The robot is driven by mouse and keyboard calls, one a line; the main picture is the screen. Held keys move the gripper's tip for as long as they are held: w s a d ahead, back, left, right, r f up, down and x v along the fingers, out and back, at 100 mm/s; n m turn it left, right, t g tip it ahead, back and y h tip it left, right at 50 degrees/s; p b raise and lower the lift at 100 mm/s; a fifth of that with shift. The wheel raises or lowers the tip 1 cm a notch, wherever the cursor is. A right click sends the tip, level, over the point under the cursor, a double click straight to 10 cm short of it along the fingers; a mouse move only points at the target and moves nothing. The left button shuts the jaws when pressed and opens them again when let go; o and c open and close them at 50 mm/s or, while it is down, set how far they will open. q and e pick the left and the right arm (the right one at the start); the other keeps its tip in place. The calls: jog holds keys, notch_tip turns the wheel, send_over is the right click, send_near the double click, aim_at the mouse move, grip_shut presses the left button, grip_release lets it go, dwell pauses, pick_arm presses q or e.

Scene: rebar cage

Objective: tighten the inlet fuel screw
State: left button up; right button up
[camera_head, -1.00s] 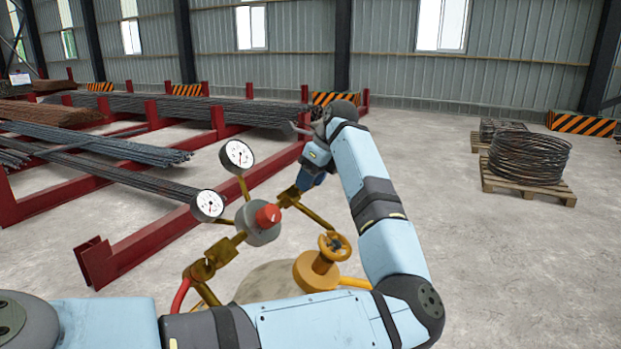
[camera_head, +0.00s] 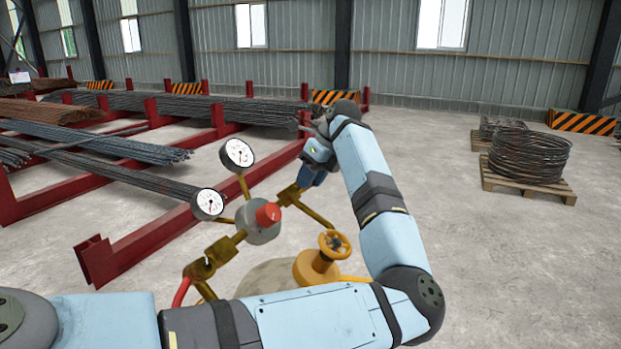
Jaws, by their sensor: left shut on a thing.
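The pressure regulator (camera_head: 258,222) has a grey body, a red cap (camera_head: 268,214) and brass pipes. Two white dial gauges, an upper one (camera_head: 237,153) and a lower one (camera_head: 208,204), stand on its left. A brass fitting (camera_head: 288,195) ends its right branch, by a dark blue part (camera_head: 307,178), apparently the inlet connection. My left arm runs along the bottom and bends up, with its wrist over this part. My left gripper (camera_head: 308,172) is at the blue part and is shut on the inlet fuel screw; its fingertips and the screw are mostly hidden. My right gripper is not in view.
Red racks (camera_head: 160,225) with rebar bundles stand behind at left. A pallet of wire coils (camera_head: 530,160) is at right. The floor between is clear.

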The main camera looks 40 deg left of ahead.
pick_arm(q)
jog(key=m+g, duration=0.1)
jog(key=m, duration=0.1)
jog(key=m+g+p, duration=0.1)
jog(key=m, duration=0.2)
jog(key=shift+w+g+y, duration=0.1)
jog(key=shift+g+y, duration=0.2)
jog(key=shift+g, duration=0.1)
jog(key=m+g+p, duration=0.1)
jog(key=m, duration=0.1)
jog(key=m+g+y+p, duration=0.1)
jog(key=m, duration=0.2)
jog(key=shift+f+y, duration=0.1)
jog(key=shift+y, duration=0.2)
jog(key=shift+m, duration=0.3)
jog(key=o, duration=0.6)
jog(key=shift+o, duration=0.2)
jog(key=b+v, duration=0.1)
jog(key=v, duration=1.3)
